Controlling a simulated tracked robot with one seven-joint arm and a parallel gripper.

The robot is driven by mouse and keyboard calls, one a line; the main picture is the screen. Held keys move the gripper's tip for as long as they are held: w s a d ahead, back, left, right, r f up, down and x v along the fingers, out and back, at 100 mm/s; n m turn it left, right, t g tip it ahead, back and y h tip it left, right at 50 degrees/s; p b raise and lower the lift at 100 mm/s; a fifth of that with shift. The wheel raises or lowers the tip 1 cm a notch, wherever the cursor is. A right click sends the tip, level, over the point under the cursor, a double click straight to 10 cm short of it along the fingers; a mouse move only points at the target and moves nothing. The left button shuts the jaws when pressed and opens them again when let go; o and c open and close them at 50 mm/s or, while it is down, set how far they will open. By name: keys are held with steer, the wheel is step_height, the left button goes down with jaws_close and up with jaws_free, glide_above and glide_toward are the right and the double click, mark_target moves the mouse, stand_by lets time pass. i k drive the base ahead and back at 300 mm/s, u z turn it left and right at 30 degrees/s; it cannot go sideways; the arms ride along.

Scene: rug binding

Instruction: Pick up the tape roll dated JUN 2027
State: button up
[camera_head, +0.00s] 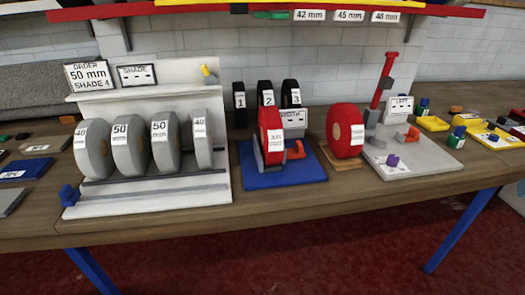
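Two red tape rolls show in the head view. One red roll (269,121) stands upright on a blue base (305,174); a white label (276,145) on it appears to begin with "JUN", but its year is too small to read. The other red roll (342,123) stands to its right on a small wooden base (343,164). It carries a white label (357,133) whose print I cannot read. I cannot tell which roll is dated JUN 2027. My gripper is not in view.
Several grey rolls (128,150) stand in a white rack (195,192) at left, with an order sign (90,75). Black numbered rolls (265,92) stand behind the blue base. A grey plate with a red post (386,75) is at right. The table's front strip (300,205) is clear.

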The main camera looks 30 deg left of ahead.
mark_target(271, 132)
steer(key=u, duration=0.05)
steer(key=k, duration=0.4)
steer(key=u, duration=1.15)
steer(key=i, duration=1)
steer(key=z, duration=0.1)
steer(key=k, duration=0.95)
steer(key=z, duration=0.45)
